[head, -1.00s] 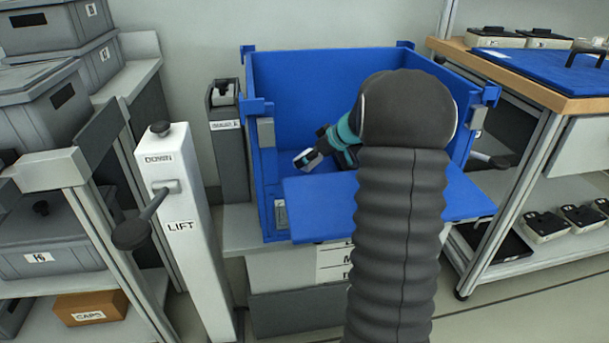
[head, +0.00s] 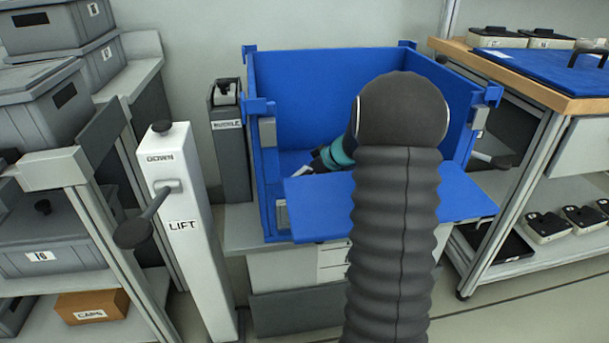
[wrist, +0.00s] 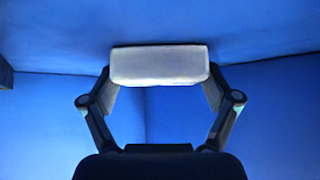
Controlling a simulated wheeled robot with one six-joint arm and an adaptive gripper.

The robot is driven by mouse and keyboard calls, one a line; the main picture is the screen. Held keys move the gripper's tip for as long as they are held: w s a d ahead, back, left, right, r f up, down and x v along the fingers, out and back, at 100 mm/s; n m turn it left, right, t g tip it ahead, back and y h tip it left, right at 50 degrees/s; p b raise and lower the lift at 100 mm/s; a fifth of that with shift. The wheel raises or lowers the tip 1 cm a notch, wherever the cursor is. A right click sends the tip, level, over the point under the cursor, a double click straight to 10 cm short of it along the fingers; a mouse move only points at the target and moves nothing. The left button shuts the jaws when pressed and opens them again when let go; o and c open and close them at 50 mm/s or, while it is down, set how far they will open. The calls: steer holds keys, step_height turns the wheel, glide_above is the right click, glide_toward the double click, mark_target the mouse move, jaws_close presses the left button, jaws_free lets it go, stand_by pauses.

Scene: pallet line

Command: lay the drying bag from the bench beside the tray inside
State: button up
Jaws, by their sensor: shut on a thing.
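A small white drying bag (wrist: 160,65) sits between the fingertips of my gripper (wrist: 160,84) in the wrist view. My gripper is shut on it, with blue surface close behind it. In the head view my gripper is down inside the blue crate (head: 325,75), low behind its folded-down front flap. A pale piece of the bag (head: 302,172) shows there at the gripper's end. My arm hides the right part of the crate's inside. I cannot tell whether the bag touches the crate floor. No tray shows inside the crate.
A white LIFT post (head: 185,235) with a lever stands left of the crate. A grey buckle holder (head: 229,150) stands at the crate's left side. A bench with a blue lid (head: 560,68) is at right. Grey bins fill the left rack.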

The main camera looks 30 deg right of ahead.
steer(key=o, duration=1)
steer(key=shift+r+p, duration=0.15)
steer(key=shift+p, duration=0.2)
steer(key=b+v, duration=0.1)
steer(key=v, duration=1.1)
